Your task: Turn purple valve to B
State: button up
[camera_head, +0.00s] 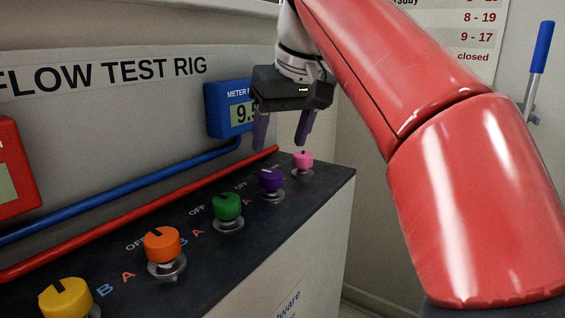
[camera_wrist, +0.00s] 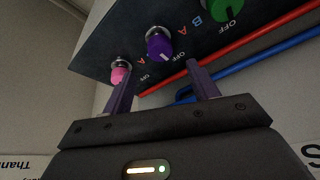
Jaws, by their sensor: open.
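The purple valve (camera_head: 271,180) is a round knob on a metal base on the dark bench top, between the green and pink valves. In the wrist view the purple valve (camera_wrist: 159,46) shows a pale pointer mark that lies towards its OFF label. My gripper (camera_head: 282,146) is open and empty above the far end of the row, pointing down, with the purple valve a little below and left of its fingers. In the wrist view my gripper (camera_wrist: 160,82) has the purple valve ahead, between the lines of its two fingers and apart from them. The purple valve's B label cannot be made out.
The pink valve (camera_head: 303,160) stands close beyond the purple one. The green (camera_head: 228,207), orange (camera_head: 162,245) and yellow (camera_head: 66,299) valves stand nearer. Red (camera_head: 130,213) and blue (camera_head: 120,190) pipes run behind the row. A blue meter (camera_head: 227,108) hangs on the wall.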

aim_at(271, 173)
jog(key=b+x, duration=0.1)
jog(key=x, duration=0.6)
jog(key=shift+f, duration=0.25)
jog(key=shift+c, duration=0.5)
jog(key=c, duration=0.9)
jog(key=shift+r+m, duration=0.1)
jog(key=shift+m, duration=0.3)
jog(key=m+h, duration=0.1)
jog(key=m, duration=0.1)
jog(key=m+h+p, duration=0.1)
jog(key=m, duration=0.1)
jog(key=shift+a+t, duration=0.2)
jog(key=shift+t, duration=0.2)
jog(key=m+h, duration=0.1)
jog(key=m, duration=0.2)
jog(key=m+h, duration=0.1)
jog(key=m, duration=0.3)
jog(key=shift+a+g, duration=0.1)
jog(key=shift+g, duration=0.2)
jog(key=shift+h, duration=0.3)
